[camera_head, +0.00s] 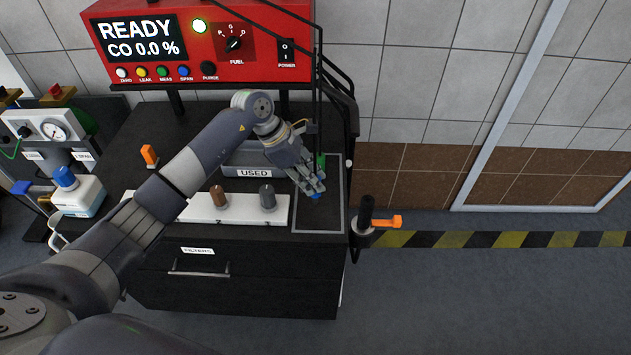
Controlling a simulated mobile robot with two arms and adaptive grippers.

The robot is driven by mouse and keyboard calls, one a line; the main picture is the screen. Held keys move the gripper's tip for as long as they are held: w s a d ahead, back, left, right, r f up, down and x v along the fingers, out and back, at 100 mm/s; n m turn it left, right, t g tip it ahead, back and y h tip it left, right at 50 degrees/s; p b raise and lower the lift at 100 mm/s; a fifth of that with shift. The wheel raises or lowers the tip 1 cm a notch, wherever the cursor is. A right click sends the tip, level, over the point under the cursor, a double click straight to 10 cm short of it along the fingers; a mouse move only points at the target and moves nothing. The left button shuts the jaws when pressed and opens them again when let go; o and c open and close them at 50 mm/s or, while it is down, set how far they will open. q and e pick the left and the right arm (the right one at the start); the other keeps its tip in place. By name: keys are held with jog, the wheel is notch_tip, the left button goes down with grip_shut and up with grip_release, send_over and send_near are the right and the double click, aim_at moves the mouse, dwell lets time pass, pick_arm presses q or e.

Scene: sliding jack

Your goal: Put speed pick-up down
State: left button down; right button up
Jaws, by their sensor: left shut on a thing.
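My left gripper (314,187) reaches in from the left over the right end of the dark cart top. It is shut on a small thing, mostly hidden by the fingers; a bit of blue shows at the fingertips. I take this to be the speed pick-up (316,196), but its shape cannot be made out. It is over a dark rectangle with a light outline (318,222); whether it touches the surface cannot be told. My right gripper is out of view.
A grey bin marked USED (235,172) stands left of the gripper. A white holder (243,215) with brown and grey knobs is in front. A red analyser (270,45) rises behind. Black cables and a rail (340,90) stand close by. An orange-handled tool (383,222) hangs at the right.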

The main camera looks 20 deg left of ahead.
pick_arm(q)
jog(key=shift+w+d, duration=0.25)
jog(key=shift+w, duration=0.15)
notch_tip(320, 180, down, 3)
jog(key=shift+w+d+f+p, duration=0.1)
jog(key=shift+d+p, duration=0.05)
jog(key=shift+p, duration=0.85)
jog(key=shift+f, duration=0.2)
jog(key=shift+f, duration=0.1)
jog(key=shift+f+b, duration=0.1)
jog(key=shift+b, duration=0.2)
jog(key=c, duration=1.3)
grip_release()
jog(key=shift+c, duration=0.2)
